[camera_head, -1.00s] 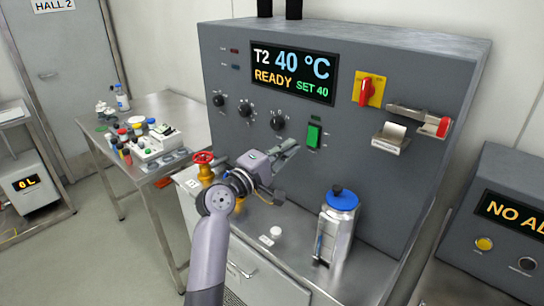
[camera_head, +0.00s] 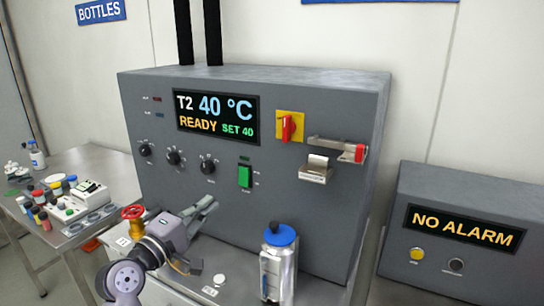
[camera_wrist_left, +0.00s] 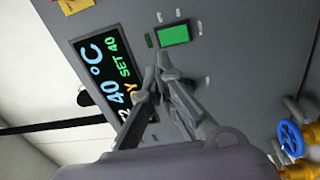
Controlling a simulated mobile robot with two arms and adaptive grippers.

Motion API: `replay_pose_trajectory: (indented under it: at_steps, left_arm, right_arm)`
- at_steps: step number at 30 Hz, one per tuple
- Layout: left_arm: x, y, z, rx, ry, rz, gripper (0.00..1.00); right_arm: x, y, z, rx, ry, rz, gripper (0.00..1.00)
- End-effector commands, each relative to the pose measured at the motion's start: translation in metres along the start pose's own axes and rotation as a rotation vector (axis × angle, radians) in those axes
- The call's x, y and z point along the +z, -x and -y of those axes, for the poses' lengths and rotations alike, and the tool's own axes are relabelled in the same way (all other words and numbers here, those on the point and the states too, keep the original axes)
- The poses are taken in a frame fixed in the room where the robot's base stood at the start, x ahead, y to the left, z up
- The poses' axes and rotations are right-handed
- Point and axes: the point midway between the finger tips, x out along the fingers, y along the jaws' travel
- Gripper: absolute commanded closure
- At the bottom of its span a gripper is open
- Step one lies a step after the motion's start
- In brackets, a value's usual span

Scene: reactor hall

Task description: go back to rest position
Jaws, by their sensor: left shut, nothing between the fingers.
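My left gripper (camera_head: 204,211) is in front of the grey control cabinet (camera_head: 270,105), low and below the green button (camera_head: 245,176). Its fingers are shut with nothing between them. In the left wrist view the shut fingers (camera_wrist_left: 160,72) point toward the cabinet panel, close to the green button (camera_wrist_left: 173,34) in the picture. I cannot tell the exact gap to the panel. The display (camera_head: 216,116) reads T2 40 °C, READY, SET 40. My right gripper is not in view.
A metal bottle with a blue cap (camera_head: 279,262) stands right of my left gripper. A red valve wheel (camera_head: 133,212) is just left of it. A side table (camera_head: 95,165) with jars is at left. An alarm box (camera_head: 464,225) reading NO ALARM is at right.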

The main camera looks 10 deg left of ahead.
Motion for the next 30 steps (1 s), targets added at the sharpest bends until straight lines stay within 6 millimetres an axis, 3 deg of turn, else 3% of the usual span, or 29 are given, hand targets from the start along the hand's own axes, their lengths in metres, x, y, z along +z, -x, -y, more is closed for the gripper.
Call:
replay_pose_trajectory:
  at_steps: [5,9,13,18,24,29,30]
  left_arm:
    - [0.037,0.035,0.089,-0.266,-0.263,0.072,1.00]
    - [0.073,0.095,0.172,-0.539,-0.549,0.209,1.00]
    - [0.100,0.160,0.228,-0.751,-0.771,0.374,1.00]
    - [0.122,0.230,0.265,-0.928,-0.960,0.565,1.00]
    - [0.139,0.297,0.285,-1.067,-1.102,0.765,1.00]
    - [0.149,0.347,0.291,-1.153,-1.189,0.924,1.00]
    - [0.148,0.341,0.304,-1.152,-1.184,0.920,1.00]
  right_arm:
    - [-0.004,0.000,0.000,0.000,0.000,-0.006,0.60]
    - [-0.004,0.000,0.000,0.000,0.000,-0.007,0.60]
    - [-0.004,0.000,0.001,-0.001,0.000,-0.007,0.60]
    - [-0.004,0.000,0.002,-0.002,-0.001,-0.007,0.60]
    - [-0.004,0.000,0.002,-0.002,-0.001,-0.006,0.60]
    - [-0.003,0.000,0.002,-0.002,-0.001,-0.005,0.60]
    - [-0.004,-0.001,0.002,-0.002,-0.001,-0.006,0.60]
